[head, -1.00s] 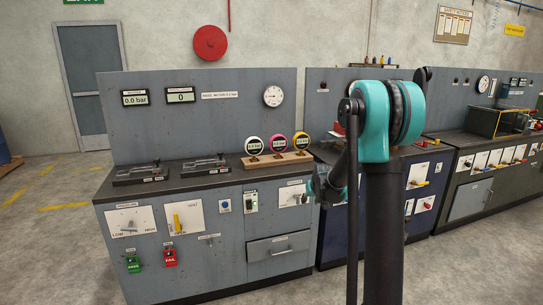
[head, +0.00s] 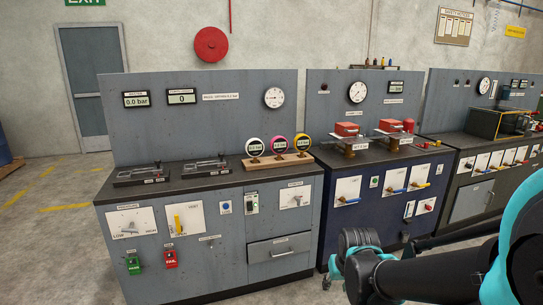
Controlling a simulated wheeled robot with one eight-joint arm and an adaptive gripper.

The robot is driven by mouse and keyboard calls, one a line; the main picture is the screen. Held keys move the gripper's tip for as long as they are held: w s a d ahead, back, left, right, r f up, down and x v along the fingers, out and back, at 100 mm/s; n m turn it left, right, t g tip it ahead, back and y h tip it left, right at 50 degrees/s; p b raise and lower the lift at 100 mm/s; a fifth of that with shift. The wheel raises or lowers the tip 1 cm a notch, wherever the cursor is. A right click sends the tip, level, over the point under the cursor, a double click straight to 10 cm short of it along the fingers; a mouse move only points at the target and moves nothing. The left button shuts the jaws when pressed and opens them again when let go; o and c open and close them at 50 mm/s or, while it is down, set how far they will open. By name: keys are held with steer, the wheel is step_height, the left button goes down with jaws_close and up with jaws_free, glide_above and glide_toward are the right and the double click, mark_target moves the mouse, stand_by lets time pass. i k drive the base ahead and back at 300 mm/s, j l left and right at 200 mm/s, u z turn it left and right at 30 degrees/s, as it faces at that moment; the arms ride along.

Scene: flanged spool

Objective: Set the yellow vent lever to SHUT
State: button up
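The yellow vent lever (head: 177,222) is on the front of the left grey cabinet, on a white plate (head: 197,215) marked VENT. Its yellow handle stands close to upright on the left part of the plate. The plate's position markings are too small to read. My arm's end section, with a dark ribbed wrist (head: 358,240), is at the lower right in front of the blue cabinet. It is well to the right of the lever and apart from it. The gripper's fingers cannot be made out. Nothing covers the lever.
A LOW-HIGH selector (head: 130,224) is left of the vent plate. A drawer (head: 280,250) is to the right. Gauges on a wooden stand (head: 277,165) rest on the worktop. Floor before the left cabinet looks clear.

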mark_target(179, 229)
steer(key=i+j, duration=0.15)
steer(key=i, duration=0.25)
steer(key=u, duration=1.75)
